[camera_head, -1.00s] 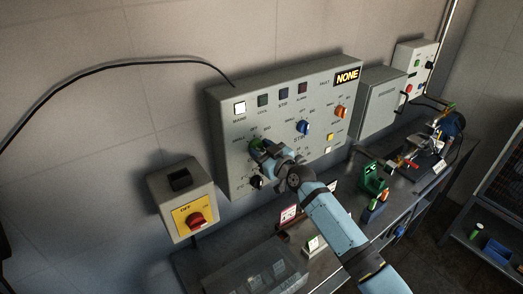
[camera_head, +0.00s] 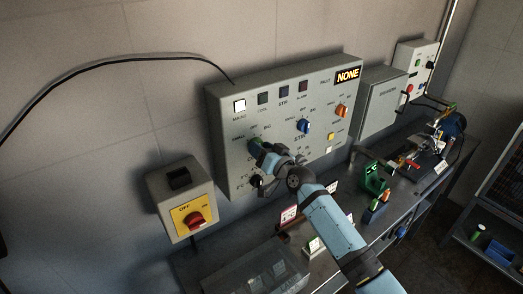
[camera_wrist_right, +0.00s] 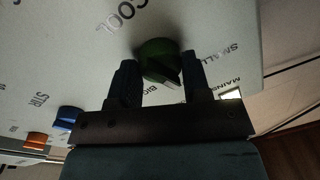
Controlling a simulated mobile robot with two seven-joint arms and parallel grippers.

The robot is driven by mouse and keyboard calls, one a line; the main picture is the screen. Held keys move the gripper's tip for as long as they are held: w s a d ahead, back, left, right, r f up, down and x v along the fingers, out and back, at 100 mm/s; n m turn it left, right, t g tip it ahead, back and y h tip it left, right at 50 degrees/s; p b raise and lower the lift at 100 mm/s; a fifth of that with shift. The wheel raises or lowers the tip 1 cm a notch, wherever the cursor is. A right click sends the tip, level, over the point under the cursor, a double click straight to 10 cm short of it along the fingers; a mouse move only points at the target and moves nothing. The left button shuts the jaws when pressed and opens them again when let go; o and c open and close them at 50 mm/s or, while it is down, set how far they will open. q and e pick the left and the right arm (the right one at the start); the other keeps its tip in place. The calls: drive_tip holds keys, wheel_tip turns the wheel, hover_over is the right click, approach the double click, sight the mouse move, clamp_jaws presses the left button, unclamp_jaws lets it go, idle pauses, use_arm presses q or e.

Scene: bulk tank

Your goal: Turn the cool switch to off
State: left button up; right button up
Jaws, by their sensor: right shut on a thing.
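The cool switch is a green rotary knob on the grey control panel (camera_head: 222,150), at its lower left. In the right wrist view the green knob (camera_wrist_right: 158,58) sits between my right gripper's two dark fingers, below the word COOL. My right gripper (camera_head: 260,149) is shut on this knob at the panel face and hides most of it in the head view. The wrist view shows a SMALL label to the knob's right and a BIG label below it; its exact setting is unclear. My left gripper is out of view.
A blue knob (camera_head: 303,127) and an orange knob (camera_head: 341,111) are further right on the panel. A black knob (camera_head: 256,181) is just below my gripper. A cluttered bench (camera_head: 420,190) runs below.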

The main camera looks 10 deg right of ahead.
drive_tip(key=shift+m, duration=1.3)
drive_tip(key=shift+f, duration=0.1)
drive_tip(key=o, duration=0.9)
drive_tip(key=shift+s, duration=0.15)
drive_tip(key=shift+b+v, duration=1.15)
drive_tip(key=shift+v, duration=5.65)
drive_tip(key=shift+s+a, duration=0.1)
drive_tip(key=shift+a, duration=0.05)
